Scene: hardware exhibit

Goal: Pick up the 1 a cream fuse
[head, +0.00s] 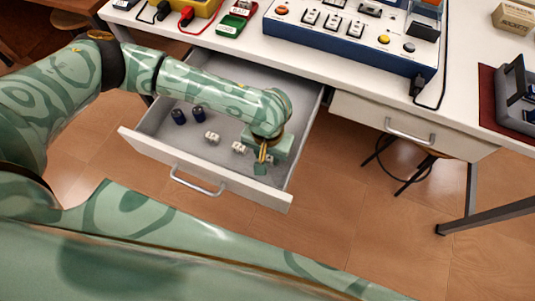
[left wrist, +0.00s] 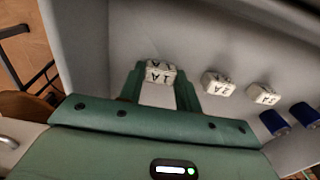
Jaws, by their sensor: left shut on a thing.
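My left gripper (head: 262,158) reaches down into the open drawer (head: 158,153), near its front right corner. In the left wrist view its two green fingers (left wrist: 160,88) are shut on a cream fuse (left wrist: 161,71) whose marking reads like 1 A. The fuse sits between the fingertips, low in the drawer; I cannot tell whether it touches the drawer floor. In the head view the gripper mostly hides this fuse. My right gripper is not in view.
Two similar cream fuses, one nearer (left wrist: 218,83) and one farther (left wrist: 263,94), lie beside the gripper. Two dark blue cylinders (head: 179,116) (head: 198,113) stand farther left in the drawer. The drawer front and side walls are close to the gripper. A blue panel (head: 345,35) stands on the table above.

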